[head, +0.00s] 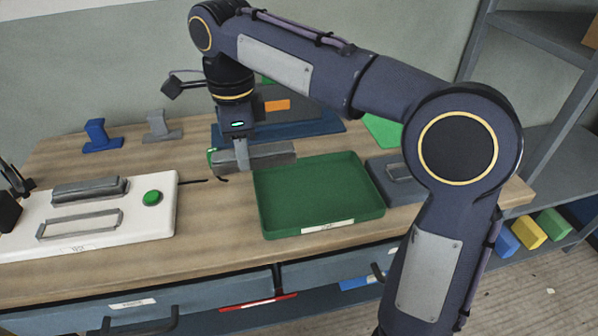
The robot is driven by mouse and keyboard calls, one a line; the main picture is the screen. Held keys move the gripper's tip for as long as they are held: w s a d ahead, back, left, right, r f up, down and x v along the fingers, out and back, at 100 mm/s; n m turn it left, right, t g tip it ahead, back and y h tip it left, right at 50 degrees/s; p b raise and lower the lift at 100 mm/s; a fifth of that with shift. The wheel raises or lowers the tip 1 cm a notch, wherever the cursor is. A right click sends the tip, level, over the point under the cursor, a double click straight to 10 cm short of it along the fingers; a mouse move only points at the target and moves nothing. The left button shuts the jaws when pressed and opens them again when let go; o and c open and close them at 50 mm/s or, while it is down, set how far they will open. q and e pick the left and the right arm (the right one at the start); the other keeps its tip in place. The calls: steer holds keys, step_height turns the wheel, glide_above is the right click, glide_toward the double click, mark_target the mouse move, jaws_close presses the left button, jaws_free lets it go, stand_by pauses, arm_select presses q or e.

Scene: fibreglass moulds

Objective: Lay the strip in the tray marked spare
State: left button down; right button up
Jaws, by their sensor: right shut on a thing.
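My right gripper (241,160) points down and is shut on a grey strip (272,155). The strip lies roughly level, at the back left edge of a green tray (377,207). I cannot tell whether it touches the tray rim. The tray is empty inside and has a white label (328,227) on its front wall, too small to read.
A white board (150,228) at left carries a grey bar (90,188), a metal frame and a green button (152,197). Blue (97,135) and grey (158,126) stands are behind. A grey box (395,178) sits right of the tray, partly behind my arm.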

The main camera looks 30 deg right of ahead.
steer(key=shift+w+d, duration=0.2)
steer(key=shift+w, duration=0.1)
steer(key=w+d+f, duration=0.1)
steer(key=d+f, duration=0.2)
steer(key=d, duration=0.1)
steer(key=w+d+f+b, duration=0.1)
steer(key=d+f, duration=0.2)
steer(key=d, duration=0.1)
steer(key=d+f+b, duration=0.1)
steer(key=d+f, duration=0.1)
steer(key=d, duration=0.2)
steer(key=shift+w+d+f, duration=0.15)
steer(key=shift+w+f, duration=0.25)
steer(key=f, duration=0.1)
steer(key=d+f, duration=0.1)
steer(key=f, duration=0.1)
steer(key=shift+f+b, duration=0.25)
steer(key=shift+b, duration=0.1)
steer(key=shift+f, duration=0.3)
steer(key=shift+f, duration=0.15)
steer(key=o, duration=1)
